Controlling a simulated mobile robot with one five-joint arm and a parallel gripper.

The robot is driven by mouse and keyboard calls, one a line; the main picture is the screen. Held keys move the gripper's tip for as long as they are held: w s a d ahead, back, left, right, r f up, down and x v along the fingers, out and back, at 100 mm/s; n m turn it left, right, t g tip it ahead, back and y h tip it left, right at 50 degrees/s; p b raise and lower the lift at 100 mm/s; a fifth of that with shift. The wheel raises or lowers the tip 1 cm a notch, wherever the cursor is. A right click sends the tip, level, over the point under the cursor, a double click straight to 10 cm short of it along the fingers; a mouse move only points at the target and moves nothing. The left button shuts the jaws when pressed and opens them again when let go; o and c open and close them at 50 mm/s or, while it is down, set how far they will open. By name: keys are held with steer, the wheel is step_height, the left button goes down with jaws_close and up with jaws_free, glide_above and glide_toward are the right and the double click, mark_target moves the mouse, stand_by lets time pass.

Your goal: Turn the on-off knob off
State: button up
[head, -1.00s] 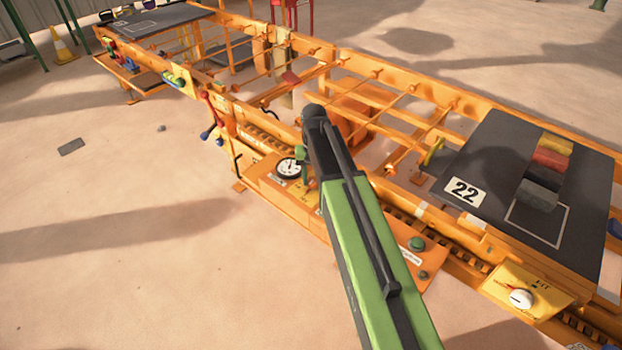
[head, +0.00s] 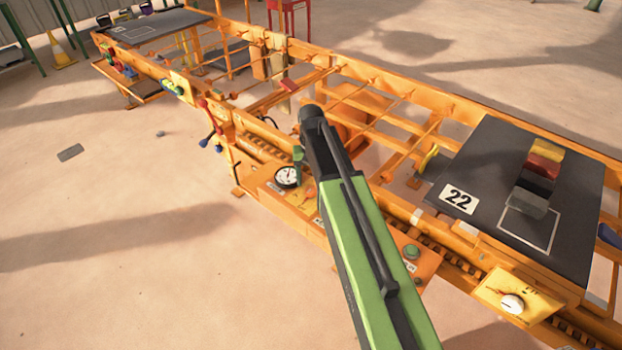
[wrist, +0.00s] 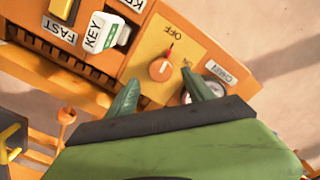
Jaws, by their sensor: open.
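The on-off knob (wrist: 160,70) is an orange-red round dial on a yellow plate (wrist: 147,50) in the wrist view. A red pointer on its upper right side points between the OFF label (wrist: 172,31) and the ON label (wrist: 187,63). My gripper (wrist: 160,77) is open, with one green finger left of the knob and one right of it. I cannot tell whether the fingers touch it. In the head view my gripper (head: 299,156) hangs over the front control panel, where my arm hides much of the plate.
A round gauge (head: 287,177) sits close beside the gripper. A KEY switch (wrist: 103,33) lies to the left in the wrist view. Stacked blocks (head: 538,180) rest on the black plate marked 22.

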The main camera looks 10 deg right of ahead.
mark_target(311, 189)
step_height(311, 189, up, 14)
steer(key=p, duration=1.1)
steer(key=shift+f+p, duration=0.25)
steer(key=shift+p, duration=0.15)
steer(key=shift+f, duration=0.1)
steer(key=s+a+n, duration=0.1)
steer(key=s, duration=1.3)
steer(key=shift+s+n, duration=0.3)
steer(key=shift+s, duration=0.1)
